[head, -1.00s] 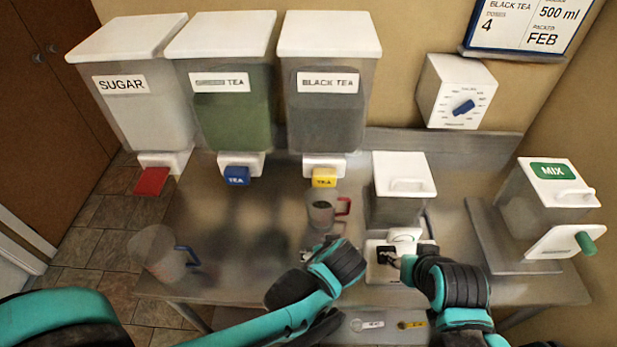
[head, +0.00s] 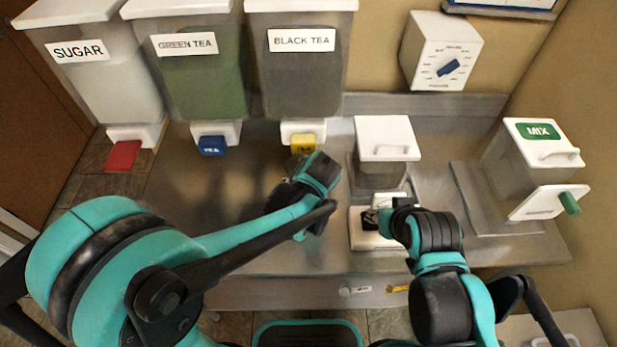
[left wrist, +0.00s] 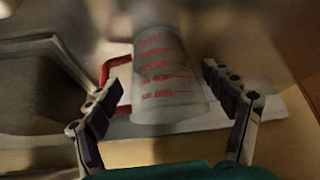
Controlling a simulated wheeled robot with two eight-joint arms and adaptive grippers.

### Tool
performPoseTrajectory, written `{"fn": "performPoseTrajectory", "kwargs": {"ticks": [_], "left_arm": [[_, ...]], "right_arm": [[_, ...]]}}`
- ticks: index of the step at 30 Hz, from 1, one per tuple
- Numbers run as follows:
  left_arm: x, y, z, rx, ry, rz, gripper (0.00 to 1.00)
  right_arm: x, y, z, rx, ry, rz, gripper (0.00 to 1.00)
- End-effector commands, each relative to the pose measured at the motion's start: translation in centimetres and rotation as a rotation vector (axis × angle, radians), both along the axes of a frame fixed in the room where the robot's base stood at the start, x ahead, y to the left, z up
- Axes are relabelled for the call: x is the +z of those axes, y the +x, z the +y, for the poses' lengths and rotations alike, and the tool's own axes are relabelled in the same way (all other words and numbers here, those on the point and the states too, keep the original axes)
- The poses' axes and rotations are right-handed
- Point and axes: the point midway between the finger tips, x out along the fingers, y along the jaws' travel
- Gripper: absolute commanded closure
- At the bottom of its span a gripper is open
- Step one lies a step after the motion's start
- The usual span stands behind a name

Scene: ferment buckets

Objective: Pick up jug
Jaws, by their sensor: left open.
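A clear jug (left wrist: 165,75) with red measure marks and a red handle (left wrist: 112,75) shows in the left wrist view, between the two fingers of my left gripper (left wrist: 160,80). The gripper is open, with a gap on the right side of the jug; the left finger is close to the handle. In the head view my left wrist hides this jug, below the yellow black tea tap (head: 303,143). My right gripper (head: 383,220) is at the white device on the table; its fingers are too small and covered to tell their state.
Sugar (head: 90,75), green tea (head: 200,75) and black tea (head: 300,75) dispensers stand along the back. A white-lidded container (head: 386,140) stands behind the white device (head: 365,240). A MIX machine (head: 530,160) is at the right. The metal table between them is bare.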

Motion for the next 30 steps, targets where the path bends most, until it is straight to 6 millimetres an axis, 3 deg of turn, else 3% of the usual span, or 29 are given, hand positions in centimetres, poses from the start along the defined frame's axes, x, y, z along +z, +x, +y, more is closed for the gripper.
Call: {"fn": "performPoseTrajectory", "kwargs": {"ticks": [9, 18, 23, 26, 30], "left_arm": [[-4.0, 2.8, 0.6, 0.001, 0.000, 0.001, 0.17], [-4.2, 3.1, 0.7, 0.000, 0.000, 0.000, 0.17], [-4.2, 3.1, 0.6, 0.000, 0.000, 0.000, 0.57], [-4.2, 3.1, 0.6, 0.000, 0.000, 0.000, 0.66], [-4.2, 3.1, 0.6, 0.000, 0.000, 0.001, 0.66]], "right_arm": [[-1.9, 0.0, 0.0, 0.000, 0.000, 0.000, 0.60], [-1.9, 0.0, 0.0, 0.000, 0.000, 0.000, 0.60], [-1.9, 0.0, 0.0, 0.000, 0.000, 0.000, 0.60], [-1.9, 0.0, 0.0, 0.000, 0.000, 0.000, 0.60], [-1.9, 0.0, 0.0, 0.000, 0.000, 0.000, 0.60]]}}
